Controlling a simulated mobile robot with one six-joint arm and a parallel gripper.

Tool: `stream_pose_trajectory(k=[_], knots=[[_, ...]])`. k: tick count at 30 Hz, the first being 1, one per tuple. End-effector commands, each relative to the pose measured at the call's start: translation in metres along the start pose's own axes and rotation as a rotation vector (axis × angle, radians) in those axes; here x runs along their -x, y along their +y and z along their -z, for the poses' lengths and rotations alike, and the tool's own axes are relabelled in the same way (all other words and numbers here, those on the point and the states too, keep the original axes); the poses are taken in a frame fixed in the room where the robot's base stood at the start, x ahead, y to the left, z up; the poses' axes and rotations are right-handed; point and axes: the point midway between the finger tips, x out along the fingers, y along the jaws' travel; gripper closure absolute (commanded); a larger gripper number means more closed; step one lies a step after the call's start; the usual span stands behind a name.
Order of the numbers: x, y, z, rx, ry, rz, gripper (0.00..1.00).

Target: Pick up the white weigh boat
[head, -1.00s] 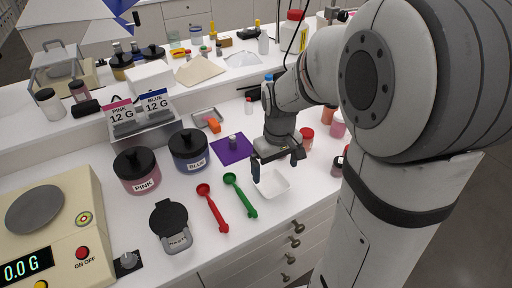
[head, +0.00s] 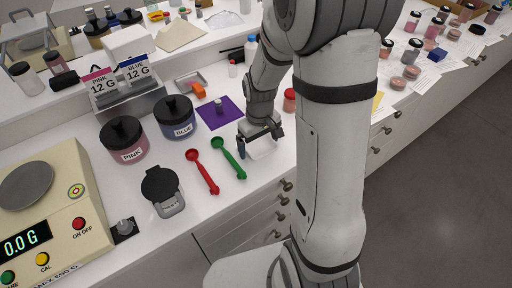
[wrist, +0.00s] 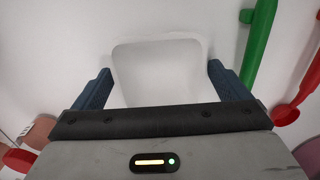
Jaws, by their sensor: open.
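The white weigh boat (head: 262,152) lies on the white counter, right of the green scoop (head: 226,158). My gripper (head: 260,148) is open right at the boat and partly hides it in the head view. In the wrist view the boat (wrist: 162,72) lies between my two dark blue fingers (wrist: 160,72), with a gap on each side. Its near part is hidden behind the gripper's body. The fingers are not closed on it.
The green scoop (wrist: 262,40) runs close beside my right finger in the wrist view. The red scoop (head: 202,172) lies beyond it. A purple mat (head: 222,113) with a small weight and a red-lidded jar (head: 290,100) are nearby. The counter's front edge is close.

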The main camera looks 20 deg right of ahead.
Motion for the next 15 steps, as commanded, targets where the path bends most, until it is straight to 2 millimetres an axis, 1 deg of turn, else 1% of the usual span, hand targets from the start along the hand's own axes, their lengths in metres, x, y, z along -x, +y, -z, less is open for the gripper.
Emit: stream_pose_trajectory(k=[2,3,15], knots=[[0.0002,0.0001,-0.0001,0.0,0.0,0.0,0.04],[0.0002,0.0002,-0.0001,0.0,0.0,0.0,0.06],[0.0005,0.0005,-0.0003,-0.001,0.0,0.0,0.39]])
